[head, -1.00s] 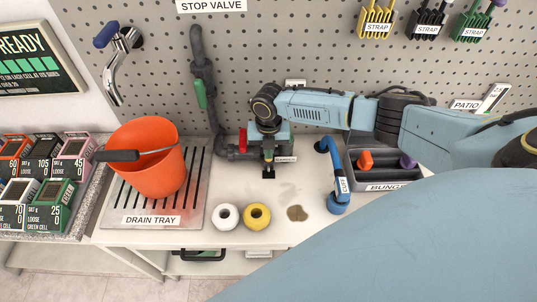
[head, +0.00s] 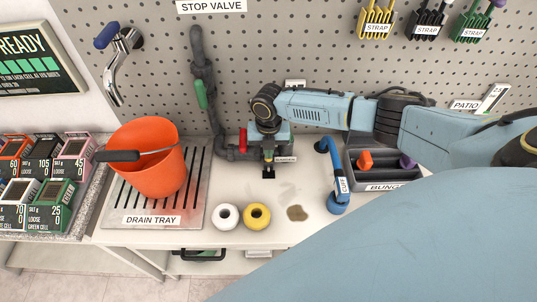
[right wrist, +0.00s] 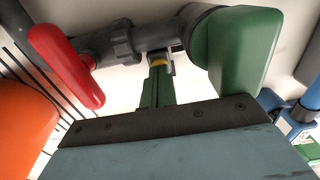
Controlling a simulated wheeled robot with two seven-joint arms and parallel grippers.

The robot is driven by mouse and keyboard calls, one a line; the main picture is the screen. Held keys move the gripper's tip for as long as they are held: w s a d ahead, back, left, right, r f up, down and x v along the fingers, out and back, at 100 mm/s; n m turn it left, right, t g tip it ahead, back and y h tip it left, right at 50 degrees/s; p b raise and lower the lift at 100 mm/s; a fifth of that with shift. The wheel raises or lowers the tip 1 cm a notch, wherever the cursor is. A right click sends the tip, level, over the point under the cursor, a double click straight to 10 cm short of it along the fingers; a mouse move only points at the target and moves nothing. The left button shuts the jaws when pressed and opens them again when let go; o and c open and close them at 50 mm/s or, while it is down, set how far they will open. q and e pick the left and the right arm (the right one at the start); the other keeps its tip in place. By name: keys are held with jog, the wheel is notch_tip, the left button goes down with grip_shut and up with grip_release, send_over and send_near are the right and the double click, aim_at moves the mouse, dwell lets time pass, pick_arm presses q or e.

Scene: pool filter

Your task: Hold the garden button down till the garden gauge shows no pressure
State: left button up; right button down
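A green block (right wrist: 240,50) stands right of the fingers. No gauge face or needle is readable. My left gripper is not in view.
A red lever (right wrist: 66,65) sits left of the fingers on the pipe. An orange bucket (head: 146,165) stands on the drain tray (head: 193,206).

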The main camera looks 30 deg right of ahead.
notch_tip(320, 180, up, 7)
jog(key=p, duration=0.6)
jog(key=shift+p, duration=0.35)
notch_tip(320, 180, up, 13)
jog(key=shift+r, duration=0.2)
dwell(0.7)
